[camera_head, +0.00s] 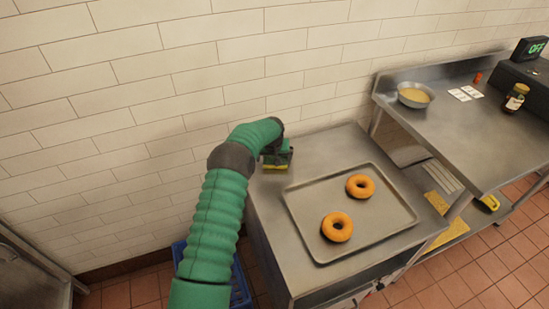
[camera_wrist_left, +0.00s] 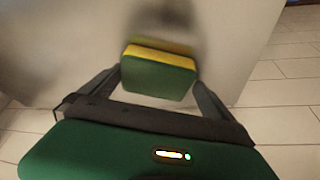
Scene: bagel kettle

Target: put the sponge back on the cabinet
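The sponge (camera_wrist_left: 158,75), green with a yellow layer, is between the two fingers of my left gripper (camera_wrist_left: 158,88) in the left wrist view. Both fingertips appear to touch its sides, so the gripper looks shut on it. In the head view, the yellow of the sponge (camera_head: 275,167) shows under my left gripper (camera_head: 277,160), over the back left corner of the steel cabinet (camera_head: 316,148). Whether the sponge touches the cabinet top is unclear. My right gripper is not in view.
A metal tray (camera_head: 384,225) with two bagels (camera_head: 337,227) (camera_head: 361,186) lies on the cabinet, right of the sponge. A steel table (camera_head: 445,125) with a bowl (camera_head: 415,95) and a jar (camera_head: 516,97) stands further right. A blue crate (camera_head: 240,288) is on the floor.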

